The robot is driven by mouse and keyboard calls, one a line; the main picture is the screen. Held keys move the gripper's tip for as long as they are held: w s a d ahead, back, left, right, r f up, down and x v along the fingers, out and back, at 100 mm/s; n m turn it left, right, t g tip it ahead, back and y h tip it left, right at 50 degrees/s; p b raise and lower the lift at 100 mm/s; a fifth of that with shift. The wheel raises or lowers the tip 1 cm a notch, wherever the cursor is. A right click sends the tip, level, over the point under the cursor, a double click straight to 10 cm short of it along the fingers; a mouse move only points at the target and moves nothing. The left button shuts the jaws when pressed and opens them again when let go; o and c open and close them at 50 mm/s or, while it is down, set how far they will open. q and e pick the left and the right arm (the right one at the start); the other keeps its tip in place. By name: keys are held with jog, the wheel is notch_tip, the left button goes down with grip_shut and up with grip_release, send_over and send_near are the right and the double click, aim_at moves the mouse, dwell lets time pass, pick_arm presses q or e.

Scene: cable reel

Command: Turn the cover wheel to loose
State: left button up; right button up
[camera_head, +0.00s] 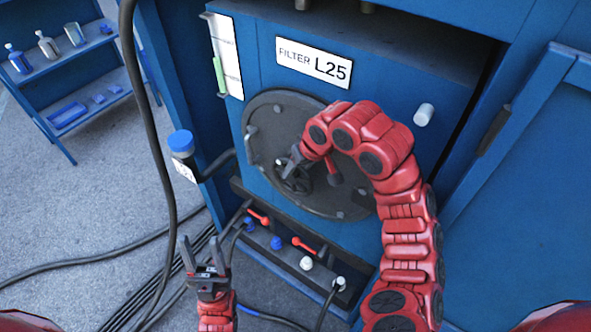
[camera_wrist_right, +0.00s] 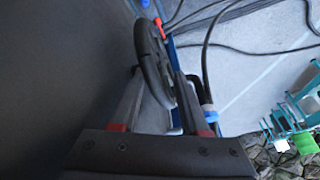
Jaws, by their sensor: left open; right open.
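The cover wheel (camera_head: 297,183) is a small dark handwheel at the middle of the round grey cover (camera_head: 263,120) on the blue cabinet front. My right gripper (camera_head: 293,160) is at the wheel's upper edge, its arm reaching over from the right and hiding part of the cover. In the right wrist view the wheel's rim (camera_wrist_right: 150,62) stands edge-on between the two open fingers. I cannot tell whether either finger touches it. My left gripper (camera_head: 207,258) is open and empty, lower left of the cover, in front of the lower cabinet.
A label reading FILTER L25 (camera_head: 314,67) is above the cover. Red-handled valves (camera_head: 303,245) line the ledge below it. A blue-capped container (camera_head: 181,143) and a hanging black cable (camera_head: 150,120) are at the left. A shelf (camera_head: 75,82) stands farther left; cables cross the floor.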

jog(key=shift+d, duration=0.1)
grip_shut()
